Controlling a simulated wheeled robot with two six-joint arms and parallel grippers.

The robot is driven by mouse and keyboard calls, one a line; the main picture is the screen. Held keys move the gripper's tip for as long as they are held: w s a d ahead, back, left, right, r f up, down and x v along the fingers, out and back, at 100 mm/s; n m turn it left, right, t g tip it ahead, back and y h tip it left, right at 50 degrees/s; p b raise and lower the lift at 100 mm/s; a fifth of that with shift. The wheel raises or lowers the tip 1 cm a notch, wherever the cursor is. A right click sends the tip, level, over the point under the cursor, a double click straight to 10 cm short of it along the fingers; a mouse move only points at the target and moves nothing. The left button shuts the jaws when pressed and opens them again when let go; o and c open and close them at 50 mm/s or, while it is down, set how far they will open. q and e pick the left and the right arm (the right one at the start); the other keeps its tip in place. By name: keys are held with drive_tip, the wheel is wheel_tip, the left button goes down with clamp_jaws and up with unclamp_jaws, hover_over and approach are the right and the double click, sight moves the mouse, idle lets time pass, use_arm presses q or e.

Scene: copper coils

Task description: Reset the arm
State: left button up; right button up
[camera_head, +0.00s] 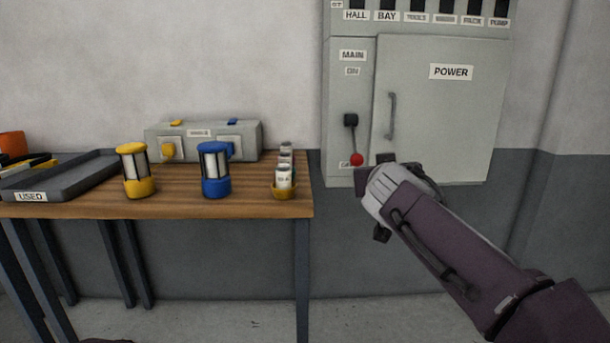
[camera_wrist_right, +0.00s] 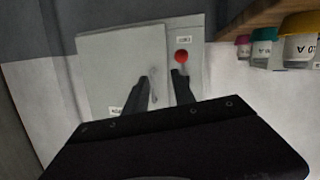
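My right arm comes in from the lower right in the head view. Its gripper (camera_head: 373,166) points toward the wall cabinet, just right of a red knob (camera_head: 356,159) at the end of a dark lever. In the right wrist view the two dark fingers of my right gripper (camera_wrist_right: 164,88) stand apart with nothing between them. The red knob (camera_wrist_right: 181,56) shows beyond the fingertips, apart from them. The lever hangs down below the MAIN and ON labels. My left gripper is in neither view.
The grey cabinet (camera_head: 440,120) has a POWER door with a handle (camera_head: 391,115). Floor between table and arm is clear.

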drive_tip(key=s+d+f+g+p, duration=0.2)
drive_tip(key=s+f+g+p, duration=0.1)
drive_tip(key=f, duration=0.4)
drive_tip(key=s+d+f+m+g+p, duration=0.1)
drive_tip(key=s+d+f+g+p, duration=0.15)
drive_tip(key=f, duration=0.45)
drive_tip(key=s+d+f+g+p, duration=0.1)
drive_tip(key=s+f+g+p, duration=0.2)
drive_tip(key=f, duration=0.4)
drive_tip(key=s+a+f+g+y, duration=0.2)
drive_tip(key=s+f+g, duration=0.1)
drive_tip(key=s+f, duration=0.55)
drive_tip(key=s+a+f+g+y, duration=0.1)
drive_tip(key=s+a+f+g, duration=0.3)
drive_tip(key=s, duration=0.7)
wheel_tip(320, 180, up, 37)
drive_tip(key=d+n+t+p, duration=0.1)
drive_tip(key=d+p, duration=0.1)
drive_tip(key=p, duration=3.6)
drive_tip(key=shift+w+t, duration=0.35)
drive_tip(key=shift+w, duration=0.05)
drive_tip(key=shift+o, duration=0.2)
drive_tip(key=shift+s, duration=0.1)
